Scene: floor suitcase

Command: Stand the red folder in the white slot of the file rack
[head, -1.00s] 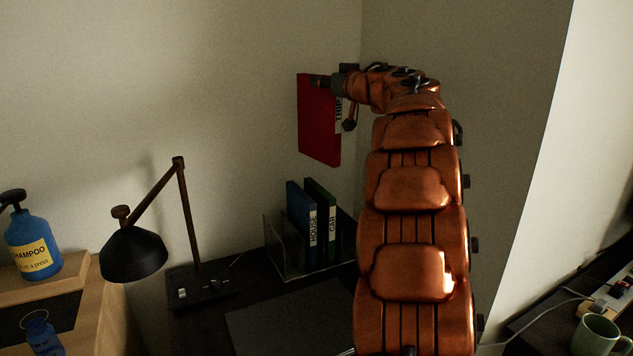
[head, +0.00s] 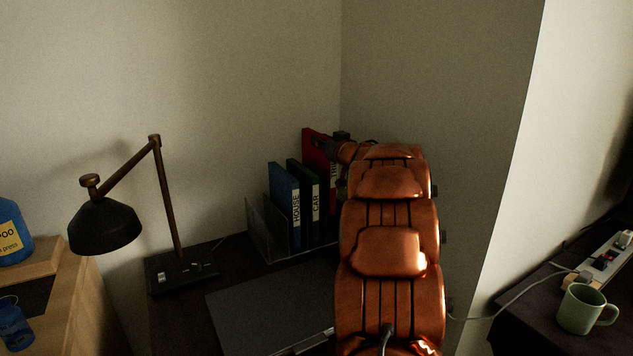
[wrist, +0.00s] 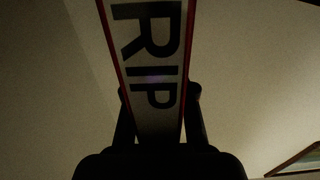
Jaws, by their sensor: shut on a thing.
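The red folder (head: 309,143) stands upright at the right end of the file rack (head: 262,232), just right of the green folder. Its lower part is hidden behind the green folder and my arm, so I cannot tell whether its bottom is in the white slot, which I cannot make out. My gripper (head: 326,147) is shut on the folder near its top. In the wrist view, the folder's white spine label (wrist: 155,60) with the letters RIP sits between the two dark fingers of my gripper (wrist: 160,95).
A blue folder marked HOUSE (head: 283,190) and a green folder marked CAR (head: 304,190) stand in the rack. A black lamp (head: 105,226) is to the left, a closed laptop (head: 265,305) in front. A green mug (head: 578,310) and power strip (head: 612,250) are far right.

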